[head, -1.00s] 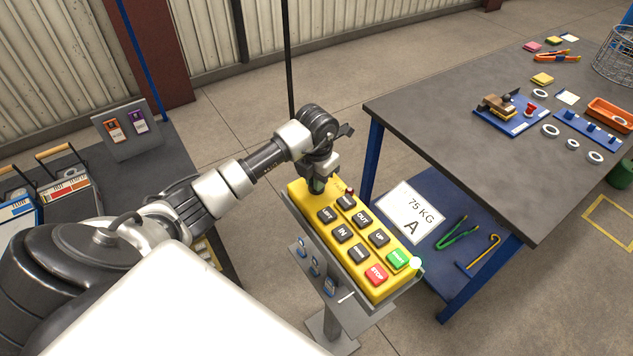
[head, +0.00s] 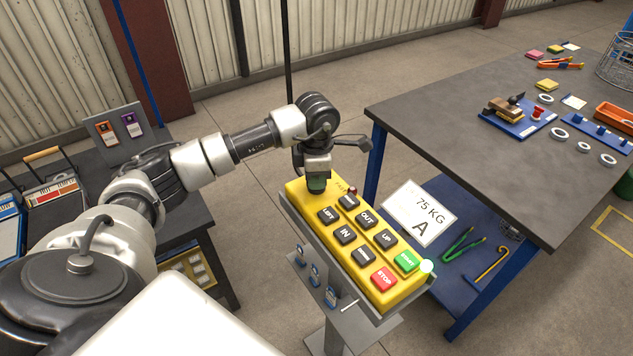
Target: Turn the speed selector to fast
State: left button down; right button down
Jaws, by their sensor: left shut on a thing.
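The yellow control box (head: 382,279) lies tilted on a grey stand, with black buttons, a green button and a red STOP button on its face. My left gripper (head: 316,187) points down at the far left end of the box. It is shut on the speed selector there. The gripper hides the selector almost wholly, so its pointer and setting cannot be read. Some green shows between the fingers and the box. The label beside it is partly covered and too small to read. My right gripper is not in view.
A small red part (head: 352,190) stands on the box close right of the gripper. A white lamp (head: 426,267) glows at the near right corner. A workbench (head: 430,120) with tools stands at right, a white 75 KG plate (head: 419,212) on its lower shelf. Blue-tagged items hang on the stand.

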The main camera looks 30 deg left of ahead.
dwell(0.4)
pick_arm(q)
jog(key=shift+m, duration=0.3)
jog(key=c, duration=1.1)
grip_release()
jog(key=shift+c, duration=0.2)
notch_tip(320, 180, up, 11)
jog(key=b, duration=0.2)
jog(key=shift+f, duration=0.15)
